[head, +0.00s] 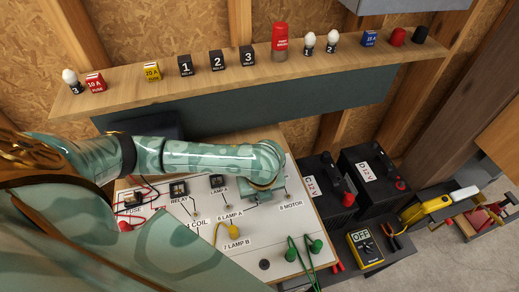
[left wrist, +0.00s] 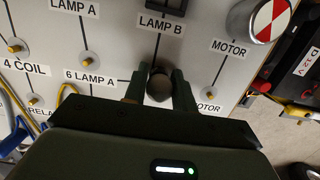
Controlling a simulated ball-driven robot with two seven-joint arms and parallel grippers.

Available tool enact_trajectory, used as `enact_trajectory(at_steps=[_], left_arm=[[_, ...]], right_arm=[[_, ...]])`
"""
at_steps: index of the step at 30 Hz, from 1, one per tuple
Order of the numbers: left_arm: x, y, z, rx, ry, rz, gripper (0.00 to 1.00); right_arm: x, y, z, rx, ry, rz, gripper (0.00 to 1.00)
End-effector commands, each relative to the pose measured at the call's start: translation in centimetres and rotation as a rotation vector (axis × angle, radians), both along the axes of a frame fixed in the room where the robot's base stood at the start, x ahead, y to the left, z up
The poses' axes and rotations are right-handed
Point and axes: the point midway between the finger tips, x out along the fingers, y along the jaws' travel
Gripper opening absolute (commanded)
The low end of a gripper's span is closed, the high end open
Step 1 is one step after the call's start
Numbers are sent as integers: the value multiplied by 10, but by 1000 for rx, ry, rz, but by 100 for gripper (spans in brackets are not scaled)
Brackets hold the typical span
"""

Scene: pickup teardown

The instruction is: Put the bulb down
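My left gripper (head: 265,194) is above the white circuit board (head: 263,239), pointing down near its upper right part. In the left wrist view, the left gripper (left wrist: 159,86) has its two fingers on either side of a round, greyish bulb (left wrist: 159,87), which appears held. The bulb is hidden by the gripper in the head view. The LAMP B label (left wrist: 162,24) and a dark socket (left wrist: 172,5) lie just beyond the fingertips in the wrist view. My right gripper is not in view.
A wooden shelf (head: 130,87) holds white bulbs (head: 309,40), fuses, numbered relays (head: 217,60) and a red bottle (head: 279,42). Two black batteries (head: 365,172) and a yellow meter (head: 365,247) stand right of the board. Wires cross the board. The shelf has gaps between items.

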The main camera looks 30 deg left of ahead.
Motion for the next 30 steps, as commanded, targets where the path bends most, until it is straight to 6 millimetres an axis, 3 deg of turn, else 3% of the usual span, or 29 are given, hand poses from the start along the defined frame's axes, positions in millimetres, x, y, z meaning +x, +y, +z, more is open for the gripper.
enact_trajectory(at_steps=[2, 12, 24, 30], left_arm=[[0, 0, 0, 0, 0, 0, 46], [0, 0, 6, 1, -1, -1, 46], [-7, -10, 94, -1, -4, -3, 46], [-11, -13, 118, 1, -1, -1, 46]], right_arm=[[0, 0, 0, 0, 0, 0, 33], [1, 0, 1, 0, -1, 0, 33], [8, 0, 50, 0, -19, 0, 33], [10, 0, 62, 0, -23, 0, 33]])
